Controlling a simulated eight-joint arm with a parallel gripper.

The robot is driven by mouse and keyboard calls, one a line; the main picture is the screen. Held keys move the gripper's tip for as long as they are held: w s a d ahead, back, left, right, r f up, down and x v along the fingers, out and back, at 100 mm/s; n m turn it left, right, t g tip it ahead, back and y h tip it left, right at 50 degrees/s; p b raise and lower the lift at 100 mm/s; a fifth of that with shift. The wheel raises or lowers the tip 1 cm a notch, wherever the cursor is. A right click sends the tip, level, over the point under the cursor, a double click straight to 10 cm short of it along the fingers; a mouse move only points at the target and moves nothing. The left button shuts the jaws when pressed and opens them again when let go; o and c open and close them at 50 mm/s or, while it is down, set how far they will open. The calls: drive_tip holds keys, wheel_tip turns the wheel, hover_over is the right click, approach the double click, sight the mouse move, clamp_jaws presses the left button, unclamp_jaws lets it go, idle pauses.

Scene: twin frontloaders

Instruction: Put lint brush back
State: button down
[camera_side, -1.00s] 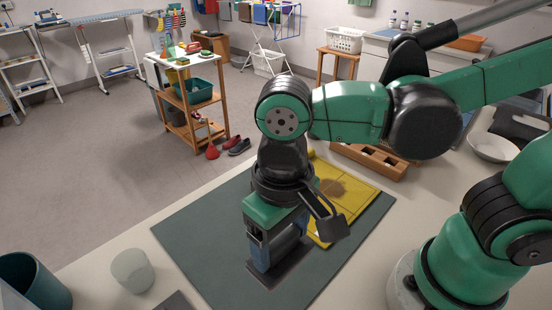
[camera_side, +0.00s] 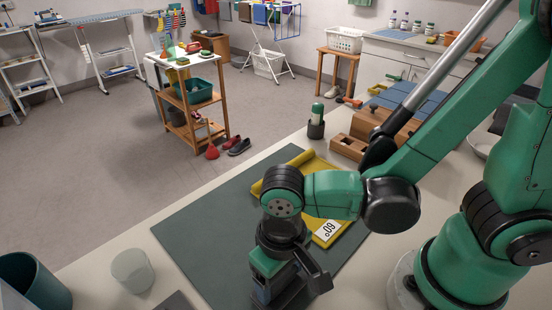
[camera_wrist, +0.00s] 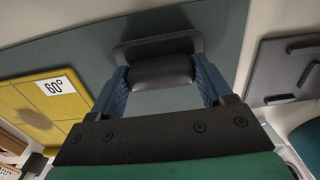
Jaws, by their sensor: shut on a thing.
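My gripper (camera_side: 280,296) is low over the near part of the dark green mat (camera_side: 205,235). In the wrist view its two blue fingers (camera_wrist: 163,78) are shut on a dark grey block with a rounded, padded body and a wider flat plate, which I take to be the lint brush (camera_wrist: 160,71). The brush is mostly hidden behind the gripper in the side view. I cannot tell whether its plate touches the mat. A flat dark grey tray with raised black bars (camera_wrist: 283,68) lies at the right in the wrist view.
A yellow board (camera_side: 300,166) with a brown patch and a "60°" label lies on the mat. A pale round cup (camera_side: 132,270) and a teal bin (camera_side: 35,282) stand at left. A wooden holder (camera_side: 348,148) and a dark cup with a green-capped bottle (camera_side: 316,128) stand behind.

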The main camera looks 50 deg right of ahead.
unclamp_jaws()
drive_tip(key=shift+f, duration=0.1)
wheel_tip(320, 180, up, 12)
drive_tip(key=w+d+t, duration=0.3)
drive_tip(key=d, duration=0.4)
drive_tip(key=w+d+t, duration=0.4)
drive_tip(key=d, duration=0.3)
drive_tip(key=shift+w+d+f, duration=0.15)
drive_tip(key=shift+w+f, duration=0.05)
drive_tip(key=shift+f, duration=0.15)
